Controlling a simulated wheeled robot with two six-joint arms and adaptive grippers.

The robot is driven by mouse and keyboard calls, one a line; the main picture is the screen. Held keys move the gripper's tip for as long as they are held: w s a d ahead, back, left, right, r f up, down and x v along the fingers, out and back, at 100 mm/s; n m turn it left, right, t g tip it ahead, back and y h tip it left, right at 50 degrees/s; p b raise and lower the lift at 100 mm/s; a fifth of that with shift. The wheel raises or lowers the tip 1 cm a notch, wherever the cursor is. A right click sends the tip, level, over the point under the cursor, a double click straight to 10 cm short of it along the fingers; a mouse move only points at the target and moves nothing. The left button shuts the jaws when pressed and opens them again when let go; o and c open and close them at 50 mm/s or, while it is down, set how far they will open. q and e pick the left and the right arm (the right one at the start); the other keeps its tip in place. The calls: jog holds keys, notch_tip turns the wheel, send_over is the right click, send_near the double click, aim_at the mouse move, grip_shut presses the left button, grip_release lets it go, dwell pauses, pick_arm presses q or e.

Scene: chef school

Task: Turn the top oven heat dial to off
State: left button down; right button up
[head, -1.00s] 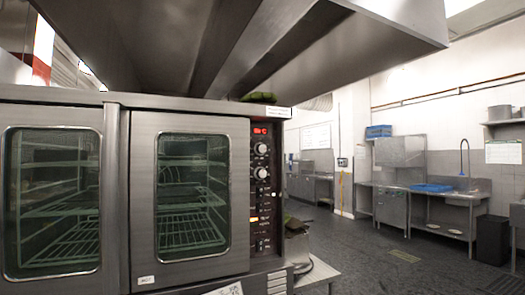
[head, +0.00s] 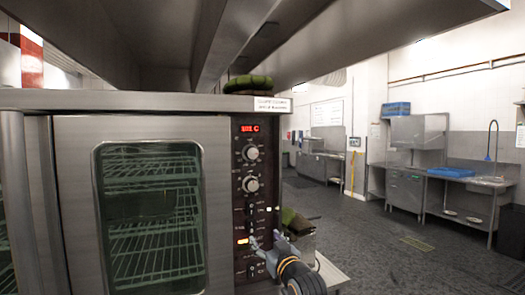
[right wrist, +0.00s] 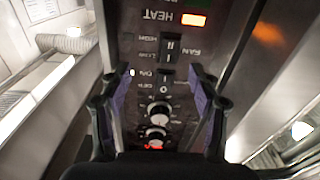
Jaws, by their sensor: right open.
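The top heat dial (head: 250,153) is a round light knob on the oven's dark control panel, just under the lit red display (head: 248,128). A second, similar dial (head: 250,184) sits below it. My right gripper (head: 260,243) is in front of the lower panel, below both dials. In the right wrist view the panel appears upside down, so the top dial (right wrist: 155,135) shows beneath the second dial (right wrist: 160,112). There my right gripper (right wrist: 160,78) is open and empty, its fingers either side of the panel. My left gripper is not in view.
The steel oven (head: 220,104) has a glass door (head: 150,215) left of the panel. A green item (head: 249,84) lies on top. A steel hood (head: 130,45) hangs overhead. Open floor (head: 400,255) lies to the right, before steel counters and a blue tray (head: 450,172).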

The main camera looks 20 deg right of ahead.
aim_at(253, 154)
jog(key=s+a+r+t+y, duration=0.1)
jog(key=s+r+t, duration=0.1)
jog(key=r, duration=0.8)
jog(key=s+r+t, duration=0.2)
jog(key=r, duration=0.9)
jog(key=shift+n, duration=0.3)
jog(key=p+x, duration=0.6)
jog(key=x, duration=0.4)
jog(key=shift+w+f, duration=0.15)
jog(key=shift+w, duration=0.45)
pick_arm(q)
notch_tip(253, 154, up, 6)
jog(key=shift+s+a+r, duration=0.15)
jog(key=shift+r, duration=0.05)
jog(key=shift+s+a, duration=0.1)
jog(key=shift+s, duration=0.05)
pick_arm(e)
jog(key=shift+s, duration=0.1)
jog(key=shift+c, duration=0.5)
jog(key=c, duration=1.1)
